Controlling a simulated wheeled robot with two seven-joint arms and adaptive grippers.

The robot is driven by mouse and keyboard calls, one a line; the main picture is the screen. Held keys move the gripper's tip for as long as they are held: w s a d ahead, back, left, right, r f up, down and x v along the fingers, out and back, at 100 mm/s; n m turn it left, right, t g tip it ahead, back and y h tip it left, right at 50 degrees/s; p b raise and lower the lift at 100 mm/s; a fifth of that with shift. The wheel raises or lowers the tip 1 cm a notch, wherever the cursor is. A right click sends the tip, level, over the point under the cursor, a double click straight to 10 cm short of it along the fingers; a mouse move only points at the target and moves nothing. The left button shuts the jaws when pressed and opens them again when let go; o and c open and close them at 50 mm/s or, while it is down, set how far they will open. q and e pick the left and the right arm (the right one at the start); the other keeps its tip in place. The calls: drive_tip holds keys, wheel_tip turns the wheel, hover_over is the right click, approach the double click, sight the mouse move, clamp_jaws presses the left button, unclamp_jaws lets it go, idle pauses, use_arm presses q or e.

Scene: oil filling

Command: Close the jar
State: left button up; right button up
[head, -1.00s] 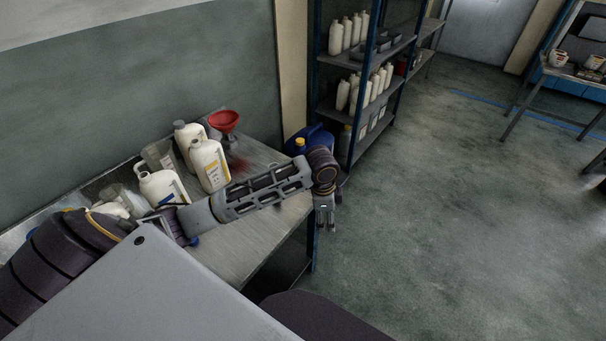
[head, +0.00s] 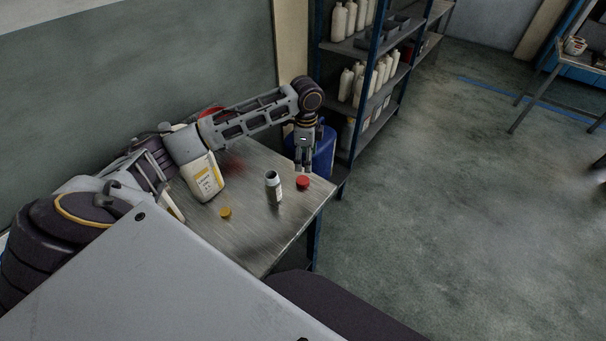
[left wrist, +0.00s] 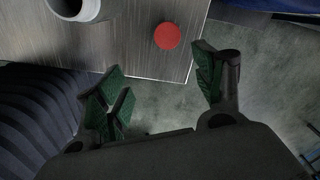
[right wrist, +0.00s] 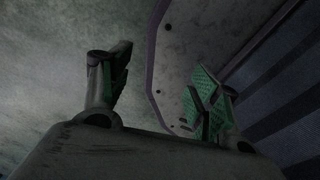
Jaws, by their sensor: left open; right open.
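A small open jar (head: 273,188) with a pale neck and a label stands upright on the metal table. A round red lid (head: 302,182) lies to its right near the table's edge. In the left wrist view the jar (left wrist: 75,8) is cut off at the top left and the red lid (left wrist: 167,36) lies at top centre. My left gripper (head: 304,167) points down near the lid, open and empty, apart from it as far as I can tell. Its spread fingers (left wrist: 160,78) show in the left wrist view. My right gripper (right wrist: 158,75) is open and empty, seen only in its wrist view.
A yellow cap (head: 225,212) lies on the table (head: 240,240) left of the jar. A blue container (head: 323,150) is beyond the table. Shelves (head: 375,95) with white bottles stand behind.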

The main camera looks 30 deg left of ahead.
use_arm(q)
drive_tip(key=shift+w+a+r, duration=0.5)
drive_tip(key=shift+a, duration=0.2)
hover_over(304, 180)
drive_tip(key=shift+s+f, duration=0.2)
drive_tip(key=shift+f, duration=4.15)
drive_tip(key=shift+w+f, duration=0.2)
drive_tip(key=shift+f, duration=2.4)
drive_tip(key=c, duration=0.8)
